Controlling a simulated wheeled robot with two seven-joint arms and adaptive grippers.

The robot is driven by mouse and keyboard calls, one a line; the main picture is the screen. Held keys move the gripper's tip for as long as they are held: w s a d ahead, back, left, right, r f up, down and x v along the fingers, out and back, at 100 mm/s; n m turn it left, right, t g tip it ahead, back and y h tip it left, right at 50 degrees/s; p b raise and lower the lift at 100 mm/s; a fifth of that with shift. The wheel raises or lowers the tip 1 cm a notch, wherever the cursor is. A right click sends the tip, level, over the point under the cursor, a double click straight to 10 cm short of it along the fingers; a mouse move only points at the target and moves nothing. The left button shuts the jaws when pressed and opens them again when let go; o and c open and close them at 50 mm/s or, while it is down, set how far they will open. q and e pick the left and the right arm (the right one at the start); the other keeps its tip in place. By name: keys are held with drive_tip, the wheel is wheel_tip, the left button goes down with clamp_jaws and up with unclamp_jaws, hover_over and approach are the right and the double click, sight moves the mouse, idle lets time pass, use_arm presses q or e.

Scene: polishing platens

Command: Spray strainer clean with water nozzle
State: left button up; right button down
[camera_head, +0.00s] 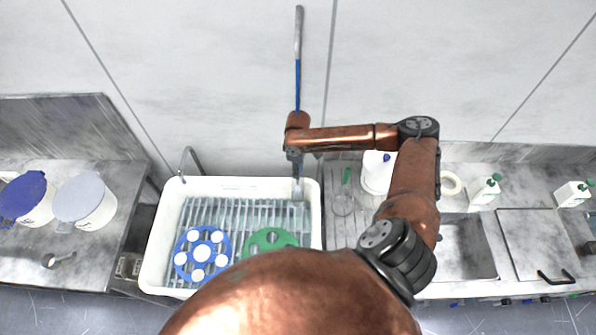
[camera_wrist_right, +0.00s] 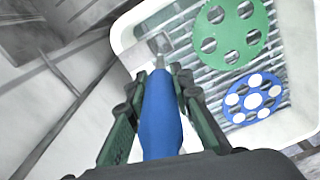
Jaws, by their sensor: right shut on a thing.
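The water nozzle (camera_wrist_right: 160,122) has a blue body and is held between the two fingers of my right gripper (camera_wrist_right: 155,84) in the right wrist view. In the head view my right gripper (camera_head: 294,156) is over the back right part of the white sink, with the grey nozzle tip (camera_head: 297,188) pointing down. The blue and grey hose (camera_head: 298,75) runs up from it along the wall. A round, see-through strainer (camera_head: 343,204) with a green handle (camera_head: 346,176) appears to lie on the counter right of the sink. My left gripper is not in view.
The white sink (camera_head: 152,250) has a slatted rack holding a blue disc (camera_head: 190,257) with white circles and a green disc (camera_head: 258,240) with holes. A tap (camera_head: 187,158) stands at its back left. Lidded buckets (camera_head: 95,212) stand left; bottles (camera_head: 484,193) stand right.

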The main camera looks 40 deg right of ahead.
wheel_tip(320, 180, up, 14)
drive_tip(key=shift+r, duration=0.1)
idle(0.7)
drive_tip(key=shift+d, duration=0.1)
idle(0.3)
drive_tip(key=s+d, duration=1.9)
drive_tip(key=d, duration=0.3)
drive_tip(key=shift+d, duration=0.15)
idle(0.5)
